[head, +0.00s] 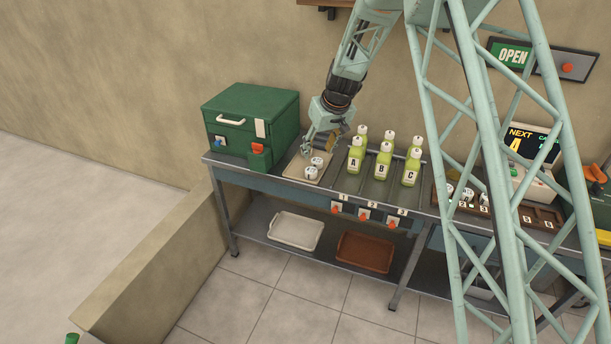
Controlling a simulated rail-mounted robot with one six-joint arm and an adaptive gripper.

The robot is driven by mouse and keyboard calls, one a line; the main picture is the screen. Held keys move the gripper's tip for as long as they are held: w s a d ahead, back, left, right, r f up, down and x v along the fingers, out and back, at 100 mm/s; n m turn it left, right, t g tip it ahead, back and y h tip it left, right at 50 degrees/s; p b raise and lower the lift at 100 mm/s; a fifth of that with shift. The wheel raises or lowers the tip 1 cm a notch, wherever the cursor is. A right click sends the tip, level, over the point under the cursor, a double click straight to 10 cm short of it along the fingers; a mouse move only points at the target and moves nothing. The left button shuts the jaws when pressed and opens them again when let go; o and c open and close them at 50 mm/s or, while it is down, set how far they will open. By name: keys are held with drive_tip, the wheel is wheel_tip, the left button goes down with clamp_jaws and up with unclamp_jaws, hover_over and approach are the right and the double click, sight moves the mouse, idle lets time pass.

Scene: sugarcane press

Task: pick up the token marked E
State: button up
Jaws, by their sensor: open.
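My gripper (307,150) points down over the back part of a small beige tray (290,172) on the counter, and its fingers are open. Two small white round tokens, a front one (310,173) and one behind it (317,162), stand on the tray just in front of the fingers. The marks on their tops are too small to read, so I cannot tell which token is E. Whether the fingers touch a token, or hide another one, is unclear.
A green box (250,105) stands left of the tray. Green bottles marked A (354,160), B (382,162) and C (411,168) stand close on the right, with more behind. A brown rack (515,213) with white round pieces is farther right, partly behind my lattice frame.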

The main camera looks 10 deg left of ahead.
drive_tip(key=shift+f, duration=0.1)
idle(0.3)
hover_over(311, 170)
drive_tip(key=s+d, duration=0.1)
drive_tip(key=s, duration=0.1)
drive_tip(key=shift+d+f+b, duration=0.1)
drive_tip(key=shift+f+b, duration=0.35)
drive_tip(key=shift+f, duration=3.45)
drive_tip(key=shift+f, duration=0.15)
drive_tip(key=shift+b+x, duration=0.45)
drive_tip(key=shift+x, duration=2.05)
drive_tip(key=shift+w+d, duration=0.1)
drive_tip(key=shift+c, duration=0.3)
drive_tip(key=c, duration=0.9)
